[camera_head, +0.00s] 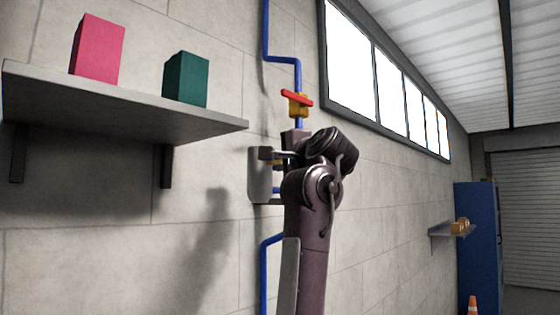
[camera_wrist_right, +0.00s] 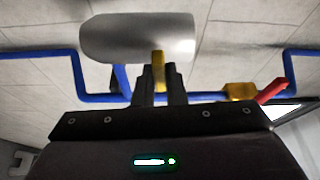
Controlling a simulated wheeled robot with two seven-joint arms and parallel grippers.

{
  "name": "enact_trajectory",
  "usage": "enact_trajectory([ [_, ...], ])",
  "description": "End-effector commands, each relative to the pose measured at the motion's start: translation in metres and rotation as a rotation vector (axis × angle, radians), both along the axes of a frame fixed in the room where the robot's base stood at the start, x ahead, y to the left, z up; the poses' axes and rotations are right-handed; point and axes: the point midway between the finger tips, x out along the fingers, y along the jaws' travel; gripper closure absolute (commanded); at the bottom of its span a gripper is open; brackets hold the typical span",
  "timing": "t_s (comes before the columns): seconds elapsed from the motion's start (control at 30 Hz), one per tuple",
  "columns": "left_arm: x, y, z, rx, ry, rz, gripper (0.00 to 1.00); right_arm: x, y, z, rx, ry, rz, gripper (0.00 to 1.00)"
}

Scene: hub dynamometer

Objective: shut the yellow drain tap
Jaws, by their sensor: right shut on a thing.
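The yellow drain tap (camera_wrist_right: 159,62) shows in the right wrist view as a short yellow piece between my fingertips, at the pale grey cylinder (camera_wrist_right: 140,38). In the head view a bit of yellow (camera_head: 278,162) shows beside the grey wall unit (camera_head: 258,182). My right gripper (camera_wrist_right: 159,75) is shut on the tap; in the head view the gripper (camera_head: 276,157) is partly hidden behind my wrist. Much of the tap is covered by the fingers, so I cannot tell how far it is turned. My left gripper is not in view.
A blue pipe (camera_head: 266,30) runs down the wall to a yellow valve with a red handle (camera_head: 297,97), just above my right wrist. A shelf (camera_head: 120,105) with a pink box (camera_head: 97,48) and a green box (camera_head: 186,79) juts out at left. A blue cabinet (camera_head: 476,240) stands far right.

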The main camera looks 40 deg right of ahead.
Motion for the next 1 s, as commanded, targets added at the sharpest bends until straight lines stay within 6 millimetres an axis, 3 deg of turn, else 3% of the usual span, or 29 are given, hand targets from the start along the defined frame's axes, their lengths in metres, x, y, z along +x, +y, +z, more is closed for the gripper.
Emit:
enact_trajectory([
  [0.33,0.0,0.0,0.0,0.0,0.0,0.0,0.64,-0.001,-0.001,0.001,0.001,-0.003,-0.003,1.0],
  [0.37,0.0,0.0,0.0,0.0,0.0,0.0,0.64,-0.001,-0.001,0.001,0.001,-0.003,-0.003,0.86],
  [0.5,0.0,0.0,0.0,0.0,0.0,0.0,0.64,-0.001,-0.001,0.001,0.001,-0.003,-0.002,0.68],
  [0.83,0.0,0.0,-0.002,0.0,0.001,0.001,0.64,-0.003,0.0,-0.001,0.0,-0.002,-0.002,0.67],
  [1.0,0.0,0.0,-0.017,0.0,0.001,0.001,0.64,-0.025,0.006,-0.005,0.001,-0.004,-0.004,0.67],
])
